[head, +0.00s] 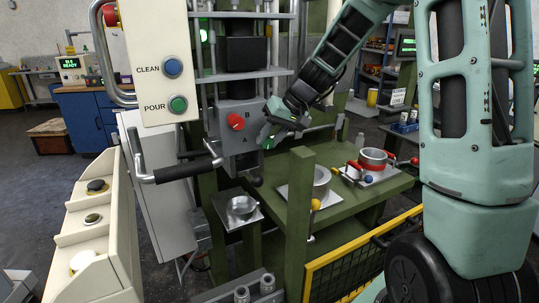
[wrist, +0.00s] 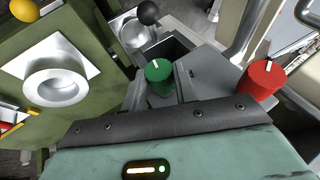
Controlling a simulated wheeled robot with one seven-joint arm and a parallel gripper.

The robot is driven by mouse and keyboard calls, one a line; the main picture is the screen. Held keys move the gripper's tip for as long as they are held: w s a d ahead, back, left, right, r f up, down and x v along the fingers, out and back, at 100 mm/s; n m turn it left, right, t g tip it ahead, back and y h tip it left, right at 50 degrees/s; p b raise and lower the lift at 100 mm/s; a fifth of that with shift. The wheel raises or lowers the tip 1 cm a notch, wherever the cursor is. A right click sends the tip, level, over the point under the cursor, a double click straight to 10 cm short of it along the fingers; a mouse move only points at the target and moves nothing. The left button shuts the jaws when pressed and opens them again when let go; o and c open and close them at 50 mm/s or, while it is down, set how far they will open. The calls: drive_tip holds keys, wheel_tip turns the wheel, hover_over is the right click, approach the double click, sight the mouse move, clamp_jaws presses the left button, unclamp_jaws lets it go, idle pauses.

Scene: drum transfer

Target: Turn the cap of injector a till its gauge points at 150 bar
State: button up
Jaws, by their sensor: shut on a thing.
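The grey injector box (head: 226,142) carries the letters B and A. A red cap (head: 236,121) sits beside the B; it also shows at the right in the wrist view (wrist: 262,78). The green cap (wrist: 158,76), with a white mark on its top, is in the wrist view between the fingers of my gripper (wrist: 161,92). My gripper is shut on this green cap. In the head view my gripper (head: 268,138) is at the right side of the box, by the A, and largely hides the green cap. I cannot make out a gauge reading.
A green table (head: 377,196) with metal cups stands right of the box, with a green post (head: 299,220) in front. A small cup (head: 242,207) sits below the box. A panel with CLEAN and POUR buttons (head: 160,100) and a black-gripped handle (head: 183,172) are at the left.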

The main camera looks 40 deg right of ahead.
drive_tip(key=shift+d+f+y+b, duration=0.2)
drive_tip(key=shift+y+b, duration=0.6)
drive_tip(key=shift+b, duration=0.85)
drive_tip(key=shift+t, duration=0.3)
drive_tip(key=o, duration=1)
drive_tip(key=shift+r, duration=0.1)
drive_tip(key=v, duration=0.5)
drive_tip(key=b+v, duration=0.1)
drive_tip(key=v, duration=0.5)
drive_tip(key=b+v, duration=0.1)
drive_tip(key=v, duration=0.5)
drive_tip(key=shift+s+d, duration=0.15)
drive_tip(key=shift+d, duration=0.25)
drive_tip(key=shift+a, duration=0.1)
